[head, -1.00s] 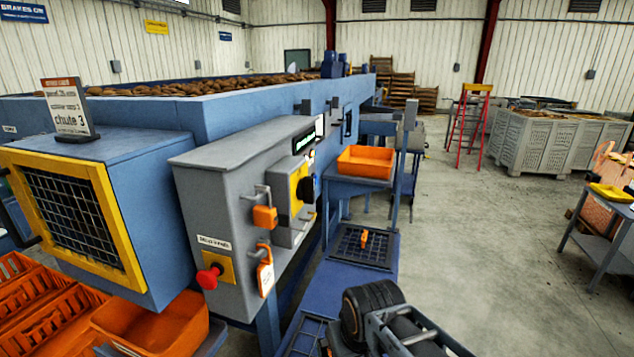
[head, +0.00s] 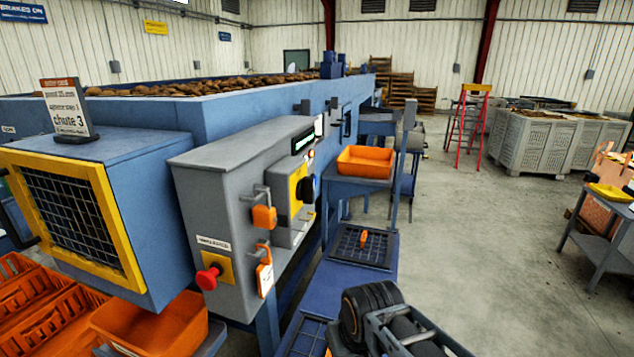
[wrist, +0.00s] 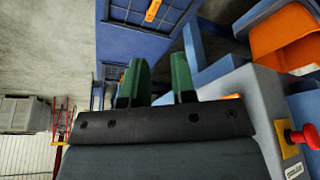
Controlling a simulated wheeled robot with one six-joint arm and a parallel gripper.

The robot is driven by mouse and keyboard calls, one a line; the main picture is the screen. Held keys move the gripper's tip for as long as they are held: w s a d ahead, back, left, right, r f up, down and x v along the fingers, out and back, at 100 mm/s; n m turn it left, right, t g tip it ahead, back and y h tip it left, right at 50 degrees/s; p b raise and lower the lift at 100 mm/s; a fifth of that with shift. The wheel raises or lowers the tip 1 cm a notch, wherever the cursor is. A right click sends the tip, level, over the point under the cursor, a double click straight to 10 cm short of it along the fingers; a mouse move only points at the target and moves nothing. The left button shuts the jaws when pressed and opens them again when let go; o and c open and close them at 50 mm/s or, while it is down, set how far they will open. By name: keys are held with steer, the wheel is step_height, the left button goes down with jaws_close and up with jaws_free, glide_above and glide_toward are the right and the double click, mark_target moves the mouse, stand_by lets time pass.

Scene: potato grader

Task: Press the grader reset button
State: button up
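The grey control box (head: 225,220) stands at the front of the blue grader (head: 250,105). On its front is a red mushroom button (head: 208,277) on a yellow plate, which also shows in the wrist view (wrist: 303,137). Its side panel carries a black rotary knob (head: 307,188) on yellow and a small lit display (head: 304,141). Small buttons by the display are too small to read, so I cannot tell which is the reset. My gripper (wrist: 160,78) shows two green fingers, apart, with nothing between them. It is clear of the box.
Orange tags (head: 265,272) hang from the box's side. An orange tray (head: 365,162) sits on a stand behind. A blue walkway with a dark grating (head: 362,247) runs beside the box. Orange crates (head: 45,318) are at lower left.

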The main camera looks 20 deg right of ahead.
jaws_close()
stand_by(0.8)
